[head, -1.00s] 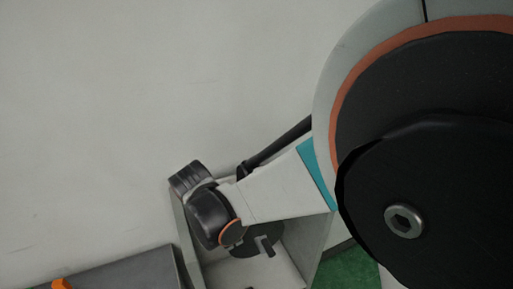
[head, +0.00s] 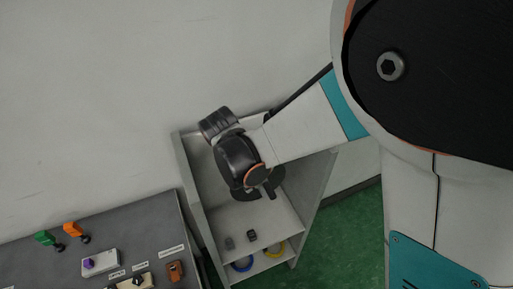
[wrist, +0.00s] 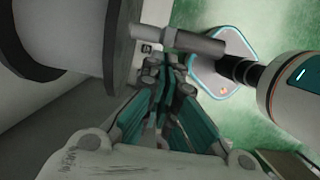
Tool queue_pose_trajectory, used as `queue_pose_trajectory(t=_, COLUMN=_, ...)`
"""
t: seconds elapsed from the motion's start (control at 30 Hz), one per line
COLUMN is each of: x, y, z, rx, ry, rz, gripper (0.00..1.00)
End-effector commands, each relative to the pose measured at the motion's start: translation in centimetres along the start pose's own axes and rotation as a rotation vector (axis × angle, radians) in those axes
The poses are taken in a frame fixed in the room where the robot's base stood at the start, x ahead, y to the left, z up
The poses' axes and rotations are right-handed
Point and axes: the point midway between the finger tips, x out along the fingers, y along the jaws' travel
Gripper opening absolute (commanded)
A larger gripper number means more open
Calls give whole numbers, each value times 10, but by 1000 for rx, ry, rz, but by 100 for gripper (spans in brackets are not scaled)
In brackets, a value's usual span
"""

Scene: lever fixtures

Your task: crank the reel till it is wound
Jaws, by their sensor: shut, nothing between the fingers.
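The reel shows in the head view as a dark disc (head: 275,182) inside an open light-grey cabinet, partly covered by my wrist. In the wrist view the reel's grey drum (wrist: 65,25) and dark flange fill the upper left. A grey crank handle (wrist: 195,42) sticks out to the right from beside the flange. My gripper (wrist: 168,68) is shut and empty, its fingertips just below the handle in the picture; whether they touch it I cannot tell. In the head view my wrist hides the fingers.
The cabinet (head: 190,165) has side walls around the reel. Its lower shelves hold small dark blocks (head: 251,236), a blue ring (head: 242,265) and a yellow ring (head: 276,250). A grey panel (head: 130,225) with coloured levers and switches stands at left. Green floor (head: 345,235) is open at right.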

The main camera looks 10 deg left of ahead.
Motion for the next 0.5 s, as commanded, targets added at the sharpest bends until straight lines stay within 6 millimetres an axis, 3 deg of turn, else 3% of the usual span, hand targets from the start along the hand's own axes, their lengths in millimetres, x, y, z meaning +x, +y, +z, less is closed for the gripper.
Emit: queue_pose_trajectory(t=0.5, x=-2, y=0, z=10, rx=2, ry=85, rz=0, gripper=0)
